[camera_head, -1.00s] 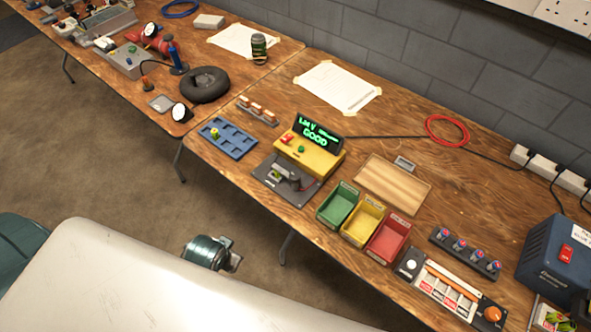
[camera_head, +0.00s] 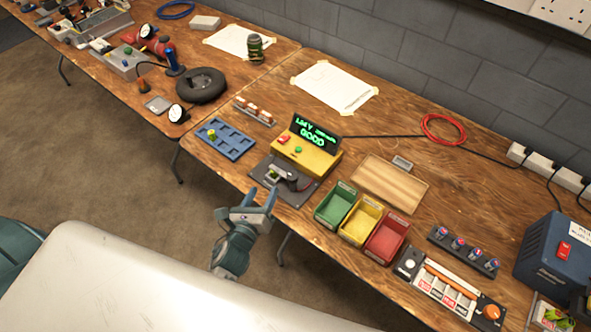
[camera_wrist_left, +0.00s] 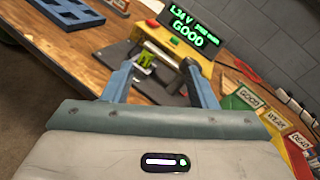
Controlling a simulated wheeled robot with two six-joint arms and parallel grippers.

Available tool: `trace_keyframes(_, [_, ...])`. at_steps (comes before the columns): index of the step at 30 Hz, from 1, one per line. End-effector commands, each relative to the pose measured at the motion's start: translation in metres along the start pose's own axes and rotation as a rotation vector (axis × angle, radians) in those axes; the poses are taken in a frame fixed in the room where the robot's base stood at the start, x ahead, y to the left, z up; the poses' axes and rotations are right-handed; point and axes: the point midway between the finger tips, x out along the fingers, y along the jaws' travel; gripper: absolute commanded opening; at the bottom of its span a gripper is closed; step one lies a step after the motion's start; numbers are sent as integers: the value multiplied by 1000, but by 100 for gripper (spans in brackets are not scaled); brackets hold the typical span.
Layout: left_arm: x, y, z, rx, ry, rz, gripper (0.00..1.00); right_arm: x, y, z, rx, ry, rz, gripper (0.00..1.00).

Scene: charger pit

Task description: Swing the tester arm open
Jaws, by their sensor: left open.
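The yellow tester (camera_head: 308,156) stands on the wooden table, its green display reading "GOOD". Its dark base plate (camera_head: 300,197) lies in front of it and carries the tester arm (camera_head: 291,178), a grey lever lying low across the plate. A small green item (camera_head: 273,174) sits at the arm's left end; it also shows in the left wrist view (camera_wrist_left: 147,60). My left gripper (camera_head: 259,198) is open and empty, fingers pointing at the plate from the table's front edge. In the wrist view its fingers (camera_wrist_left: 160,83) partly hide the plate and arm. My right gripper is out of view.
Green (camera_head: 335,205), yellow (camera_head: 361,223) and red (camera_head: 387,239) bins stand right of the tester. A blue tray (camera_head: 226,140) lies to its left. A wooden board (camera_head: 390,183) lies behind the bins. A black cable runs back from the tester.

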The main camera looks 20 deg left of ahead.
Motion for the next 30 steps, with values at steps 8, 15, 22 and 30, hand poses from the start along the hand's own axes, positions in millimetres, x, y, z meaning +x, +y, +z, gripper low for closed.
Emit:
trace_keyframes(8, [4,-35,-20,400,-83,-181,52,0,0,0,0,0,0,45])
trace_keyframes(15, [23,-43,-18,427,-92,-193,52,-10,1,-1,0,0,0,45])
trace_keyframes(22, [64,-51,-15,425,-91,-192,52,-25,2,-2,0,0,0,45])
trace_keyframes(30, [100,-58,-16,424,-90,-191,52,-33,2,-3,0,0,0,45])
